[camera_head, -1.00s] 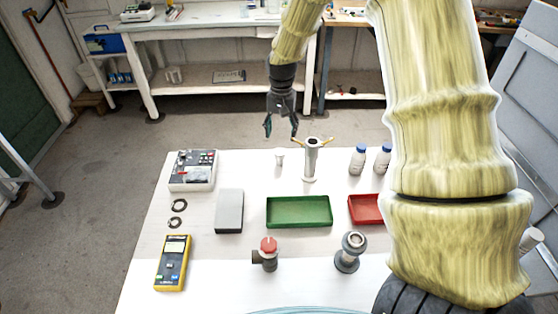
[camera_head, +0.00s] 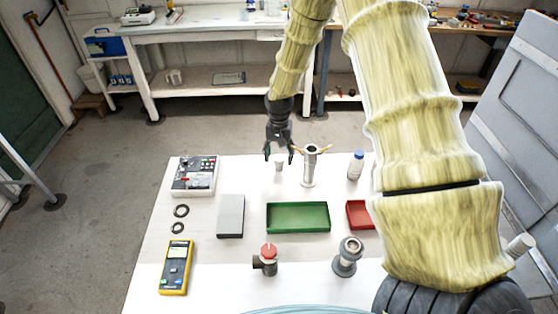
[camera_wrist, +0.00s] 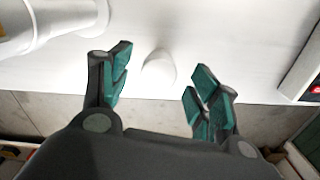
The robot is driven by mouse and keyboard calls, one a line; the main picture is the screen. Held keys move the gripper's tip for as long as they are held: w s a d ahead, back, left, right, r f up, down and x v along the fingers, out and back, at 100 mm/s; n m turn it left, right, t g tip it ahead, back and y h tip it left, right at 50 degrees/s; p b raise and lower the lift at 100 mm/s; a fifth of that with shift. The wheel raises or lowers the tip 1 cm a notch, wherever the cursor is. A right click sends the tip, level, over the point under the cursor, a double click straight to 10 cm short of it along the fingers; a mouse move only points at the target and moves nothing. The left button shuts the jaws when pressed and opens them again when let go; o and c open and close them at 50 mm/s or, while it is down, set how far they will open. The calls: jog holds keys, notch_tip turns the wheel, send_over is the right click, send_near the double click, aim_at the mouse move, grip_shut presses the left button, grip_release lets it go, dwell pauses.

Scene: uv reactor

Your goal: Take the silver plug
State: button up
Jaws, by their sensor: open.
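The small pale silver plug (camera_head: 279,166) stands on the white table near its back edge, just left of the silver cylinder. In the wrist view the plug (camera_wrist: 159,69) shows as a pale rounded shape between the fingertips. My gripper (camera_head: 279,156) hangs pointing down at the plug, with fingers spread to its left and right. It is open and empty, and I see no finger touching the plug. In the wrist view my gripper (camera_wrist: 162,62) shows its teal finger pads on both sides.
A silver cylinder with yellow handles (camera_head: 309,168) stands close to the right of the plug. A white-and-grey device (camera_head: 194,176) lies at left. A green tray (camera_head: 298,218), red tray (camera_head: 359,215), grey block (camera_head: 230,217) and blue-capped bottle (camera_head: 356,166) are also on the table.

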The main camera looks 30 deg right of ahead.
jog(key=shift+f+p, duration=0.3)
jog(key=shift+f, duration=0.8)
jog(key=shift+c, duration=0.2)
jog(key=c, duration=1.1)
